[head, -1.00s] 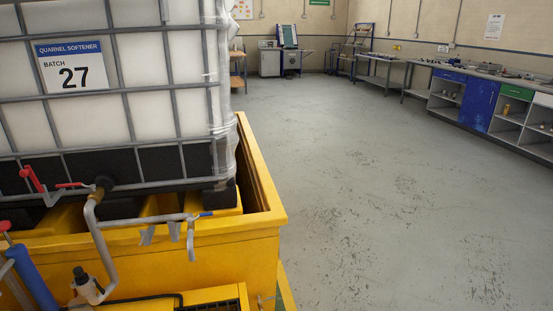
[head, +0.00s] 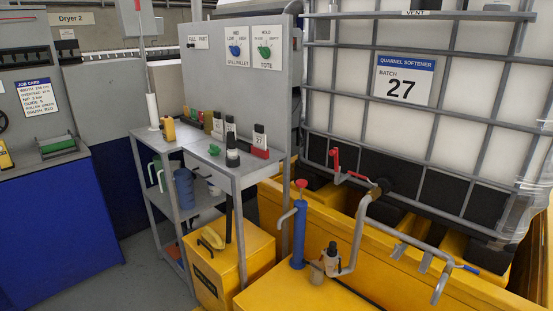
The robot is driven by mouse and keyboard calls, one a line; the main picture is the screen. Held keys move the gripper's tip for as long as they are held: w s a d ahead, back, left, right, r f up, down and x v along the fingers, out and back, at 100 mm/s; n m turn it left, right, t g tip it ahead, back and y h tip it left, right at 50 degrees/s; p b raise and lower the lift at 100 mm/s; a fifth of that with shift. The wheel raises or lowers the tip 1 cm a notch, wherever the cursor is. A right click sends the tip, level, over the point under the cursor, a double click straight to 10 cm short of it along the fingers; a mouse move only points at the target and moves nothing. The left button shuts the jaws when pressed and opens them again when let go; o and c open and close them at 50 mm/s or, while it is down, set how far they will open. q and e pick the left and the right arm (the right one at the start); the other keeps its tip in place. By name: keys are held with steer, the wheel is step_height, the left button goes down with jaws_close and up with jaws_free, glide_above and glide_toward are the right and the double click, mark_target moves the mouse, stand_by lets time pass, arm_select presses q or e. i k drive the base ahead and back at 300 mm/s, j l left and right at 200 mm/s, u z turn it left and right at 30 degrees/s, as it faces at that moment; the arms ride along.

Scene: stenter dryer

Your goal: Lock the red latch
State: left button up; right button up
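Red valve parts sit low on the front of the tote (head: 400,70), above the yellow spill pallet (head: 430,245). A red upright handle (head: 335,159) stands at the left, and a short flat red piece (head: 357,175) lies beside it towards the black outlet fitting (head: 380,187). I cannot tell which of them is the latch, or whether it is locked. Neither of my grippers is in view.
A grey pipe (head: 358,235) with a blue-handled end (head: 467,268) runs in front of the tote. A blue pump with a red knob (head: 299,235) stands left of it. A grey stand (head: 207,150) holds bottles. Blue-fronted machinery (head: 60,230) is at left, with some floor between.

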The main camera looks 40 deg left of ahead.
mark_target(334, 152)
steer(key=u, duration=0.8)
steer(key=z, duration=0.2)
steer(key=i+j+z, duration=0.25)
steer(key=z, duration=0.15)
steer(key=i+j+z, duration=0.15)
steer(key=j+z, duration=0.25)
steer(key=i+j+z, duration=0.1)
steer(key=j+z, duration=0.35)
steer(key=i+j, duration=0.1)
steer(key=j, duration=0.75)
steer(key=i+j+z, duration=0.1)
steer(key=j, duration=0.3)
